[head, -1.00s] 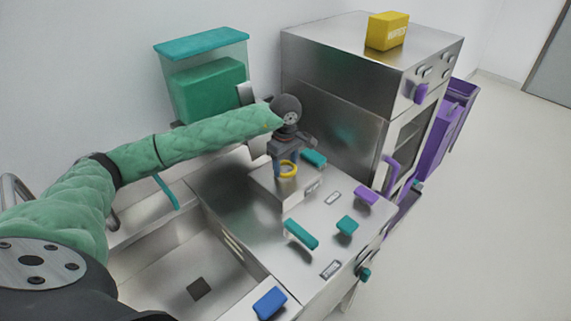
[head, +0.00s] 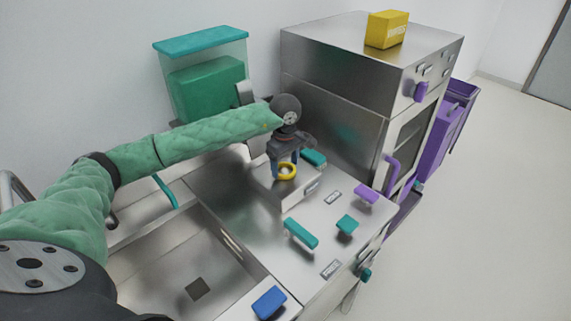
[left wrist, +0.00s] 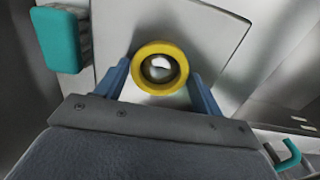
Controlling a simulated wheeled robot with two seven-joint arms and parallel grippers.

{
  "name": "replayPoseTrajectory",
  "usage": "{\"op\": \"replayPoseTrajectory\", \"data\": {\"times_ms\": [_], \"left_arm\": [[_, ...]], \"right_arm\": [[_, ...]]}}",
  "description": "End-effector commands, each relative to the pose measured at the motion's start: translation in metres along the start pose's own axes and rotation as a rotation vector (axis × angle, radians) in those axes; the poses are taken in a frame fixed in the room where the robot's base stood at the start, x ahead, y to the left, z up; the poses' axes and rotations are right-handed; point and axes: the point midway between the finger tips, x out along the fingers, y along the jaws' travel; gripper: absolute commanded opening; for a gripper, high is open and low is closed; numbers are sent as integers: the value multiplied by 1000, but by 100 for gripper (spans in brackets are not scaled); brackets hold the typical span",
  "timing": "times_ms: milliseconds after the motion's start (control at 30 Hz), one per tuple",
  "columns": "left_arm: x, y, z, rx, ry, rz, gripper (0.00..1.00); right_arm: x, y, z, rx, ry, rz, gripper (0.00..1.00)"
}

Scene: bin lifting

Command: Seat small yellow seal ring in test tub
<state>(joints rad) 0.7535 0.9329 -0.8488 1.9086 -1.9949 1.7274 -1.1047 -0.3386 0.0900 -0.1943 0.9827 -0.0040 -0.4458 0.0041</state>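The small yellow seal ring (head: 286,171) is between the blue fingertips of my left gripper (head: 285,168), over the front part of a raised metal block on the steel worktop. In the left wrist view the ring (left wrist: 160,50) touches or nearly touches both fingers (left wrist: 160,75), so the gripper looks shut on it. Through the ring's hole I see a dark, shiny round hollow with a bright spot. The raised block (head: 282,195) may be the test tub; I cannot tell for sure. Whether the ring touches the block is unclear. My right gripper is not in view.
Teal handles (head: 300,233), a purple handle (head: 366,194) and a blue one (head: 269,302) stand on the worktop. A sink basin (head: 160,270) lies at left. A steel oven with a yellow box (head: 386,30) on top and a green container (head: 205,85) stand behind.

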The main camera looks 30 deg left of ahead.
Motion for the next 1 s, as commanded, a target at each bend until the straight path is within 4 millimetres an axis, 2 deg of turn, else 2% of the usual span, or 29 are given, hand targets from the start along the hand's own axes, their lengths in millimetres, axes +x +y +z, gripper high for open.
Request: {"op": "replayPoseTrajectory", "data": {"times_ms": [67,367,533,667,1000], "left_arm": [[5,0,1,0,-2,-4,82],[5,0,2,1,-3,-5,82],[-2,0,0,-1,-2,-3,82],[-15,0,-4,-5,1,-1,82],[-65,-3,-15,-17,3,1,82]], "right_arm": [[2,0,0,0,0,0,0],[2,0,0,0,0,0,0],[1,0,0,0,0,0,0],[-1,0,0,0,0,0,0],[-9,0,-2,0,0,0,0]]}}
